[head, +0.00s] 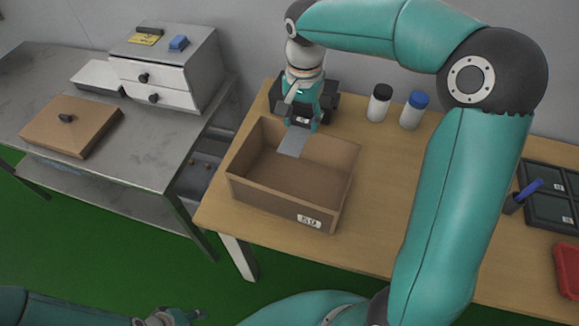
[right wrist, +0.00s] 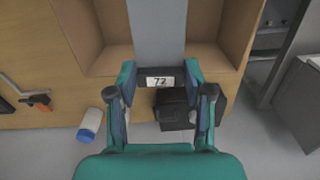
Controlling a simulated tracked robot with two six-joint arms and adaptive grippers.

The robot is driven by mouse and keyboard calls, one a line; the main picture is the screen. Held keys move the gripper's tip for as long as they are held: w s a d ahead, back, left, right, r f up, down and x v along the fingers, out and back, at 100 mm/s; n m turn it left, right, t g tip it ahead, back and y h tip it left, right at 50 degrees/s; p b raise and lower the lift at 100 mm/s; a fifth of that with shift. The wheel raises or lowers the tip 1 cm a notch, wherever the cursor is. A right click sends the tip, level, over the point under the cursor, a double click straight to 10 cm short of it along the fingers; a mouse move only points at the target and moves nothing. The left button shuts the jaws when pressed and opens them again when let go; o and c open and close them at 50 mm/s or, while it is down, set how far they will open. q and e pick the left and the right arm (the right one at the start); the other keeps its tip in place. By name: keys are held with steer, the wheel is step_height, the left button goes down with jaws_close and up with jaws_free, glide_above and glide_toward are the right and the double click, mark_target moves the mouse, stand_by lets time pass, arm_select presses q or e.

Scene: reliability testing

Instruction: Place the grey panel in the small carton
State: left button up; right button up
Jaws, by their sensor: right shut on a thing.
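The small carton (head: 330,199) is an open brown box with a white label, standing on the wooden table. My right gripper (head: 302,117) is over its back edge, shut on the grey panel (head: 291,143). The flat panel slants down over the carton's opening; whether it touches the carton floor I cannot tell. In the right wrist view the panel (right wrist: 157,30) extends away from the right gripper (right wrist: 160,87), with a dark end labelled 72 between the fingers, and the carton (right wrist: 218,38) lies around it. My left gripper (head: 185,316) is at the bottom left, small and partly cut off.
A white bottle with a black cap (head: 379,103) and one with a blue cap (head: 411,110) stand right of the carton. A black object (right wrist: 190,108) sits behind it. Dark trays (head: 551,211) and a red item (head: 568,270) are far right. A metal bench (head: 115,165) stands left.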

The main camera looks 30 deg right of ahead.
mark_target(299, 174)
step_height(299, 174, down, 19)
steer(key=shift+f, duration=0.1)
stand_by(0.4)
steer(key=o, duration=1)
steer(key=shift+o, duration=0.2)
steer(key=shift+p, duration=0.3)
step_height(299, 174, up, 12)
